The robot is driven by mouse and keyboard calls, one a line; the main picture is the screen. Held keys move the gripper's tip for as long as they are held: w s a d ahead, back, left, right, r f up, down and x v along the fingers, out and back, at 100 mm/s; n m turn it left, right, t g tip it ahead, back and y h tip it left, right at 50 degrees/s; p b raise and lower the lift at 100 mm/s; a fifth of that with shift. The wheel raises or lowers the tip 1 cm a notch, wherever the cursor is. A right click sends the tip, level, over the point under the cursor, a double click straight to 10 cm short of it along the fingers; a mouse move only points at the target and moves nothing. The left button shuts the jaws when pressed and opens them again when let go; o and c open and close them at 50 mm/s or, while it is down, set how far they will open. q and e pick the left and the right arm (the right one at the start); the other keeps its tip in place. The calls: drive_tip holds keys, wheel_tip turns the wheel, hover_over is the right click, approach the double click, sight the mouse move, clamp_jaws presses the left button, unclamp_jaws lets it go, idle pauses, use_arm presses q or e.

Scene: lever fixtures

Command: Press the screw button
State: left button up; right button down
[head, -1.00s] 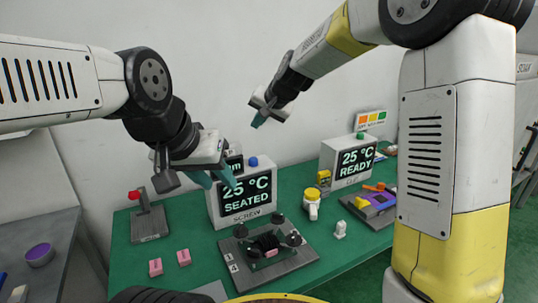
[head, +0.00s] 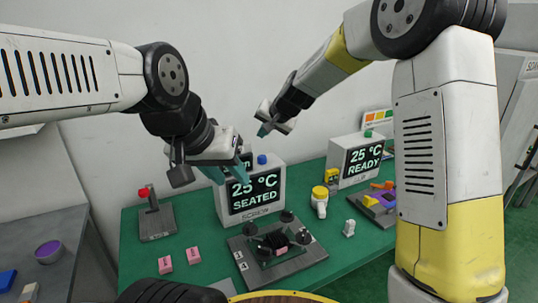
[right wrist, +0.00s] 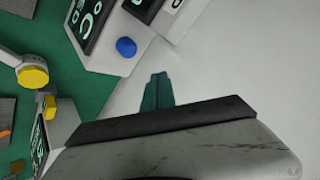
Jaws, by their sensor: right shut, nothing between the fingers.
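The screw station is a white box (head: 280,187) labelled SCREW, its dark display reading 25 °C SEATED. A blue button (head: 262,159) sits on its top; it also shows in the right wrist view (right wrist: 126,47). My right gripper (head: 263,131) is shut and empty, above the button and apart from it. Its teal fingertips (right wrist: 157,78) are beside the button in the right wrist view, against the pale wall. My left gripper (head: 228,175) has its teal fingers apart and empty, in front of the box's upper left, hiding part of a second, smaller display there.
In front of the box lies a dark fixture plate (head: 270,262) with several black knobs. A red-topped lever (head: 145,194) stands left, near two pink blocks (head: 180,260). To the right are a yellow-capped part (head: 320,194) and a second box (head: 360,158) reading READY.

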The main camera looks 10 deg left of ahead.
sight(263, 157)
drive_tip(key=shift+f, duration=2.5)
drive_tip(key=shift+f, duration=0.1)
drive_tip(key=shift+f, duration=0.3)
drive_tip(key=shift+f, duration=0.6)
idle(0.8)
drive_tip(key=shift+r, duration=1)
drive_tip(key=shift+r, duration=2.55)
